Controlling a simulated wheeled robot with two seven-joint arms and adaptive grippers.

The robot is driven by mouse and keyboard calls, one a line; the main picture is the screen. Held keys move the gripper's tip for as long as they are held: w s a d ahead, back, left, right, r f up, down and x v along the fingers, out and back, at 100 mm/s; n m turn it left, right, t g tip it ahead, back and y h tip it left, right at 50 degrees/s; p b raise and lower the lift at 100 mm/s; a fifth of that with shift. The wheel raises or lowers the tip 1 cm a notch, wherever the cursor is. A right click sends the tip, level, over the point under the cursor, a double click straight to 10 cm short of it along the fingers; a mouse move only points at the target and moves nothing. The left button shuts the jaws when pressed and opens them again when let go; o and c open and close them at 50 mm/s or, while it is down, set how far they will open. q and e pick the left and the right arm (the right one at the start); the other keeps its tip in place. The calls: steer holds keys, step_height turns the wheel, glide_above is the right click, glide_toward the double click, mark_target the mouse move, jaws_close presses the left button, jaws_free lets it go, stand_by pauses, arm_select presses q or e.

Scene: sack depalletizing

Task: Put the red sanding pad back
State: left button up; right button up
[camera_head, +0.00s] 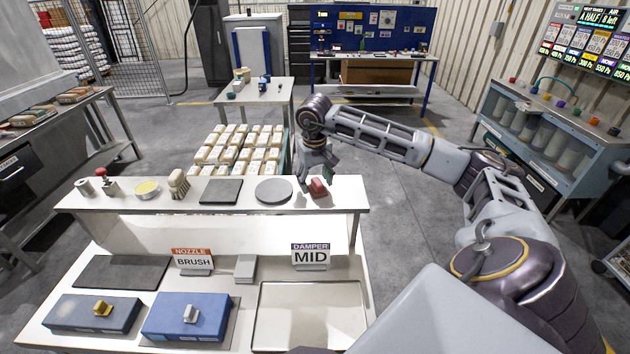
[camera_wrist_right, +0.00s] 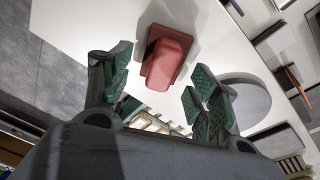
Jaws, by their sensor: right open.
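The red sanding pad (camera_head: 318,187) sits near the right end of the raised white shelf. In the right wrist view the red pad (camera_wrist_right: 168,62) lies on a brown-red base, ahead of and between the finger lines. My right gripper (camera_head: 316,170) is just behind and above the pad in the head view. My left gripper is not in view.
A round grey disc (camera_head: 273,190) lies just left of the pad, then a dark square plate (camera_head: 221,191), a brush (camera_head: 178,184) and a yellow-topped tin (camera_head: 147,189). Below are blue boxes (camera_head: 188,316), a NOZZLE BRUSH sign (camera_head: 193,260), a DAMPER MID sign (camera_head: 310,256) and an empty tray (camera_head: 311,341).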

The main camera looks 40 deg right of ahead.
mark_target(315, 182)
step_height(315, 182, up, 12)
steer(key=s+a, duration=0.1)
steer(key=shift+f+b, duration=0.2)
steer(key=shift+b, duration=0.15)
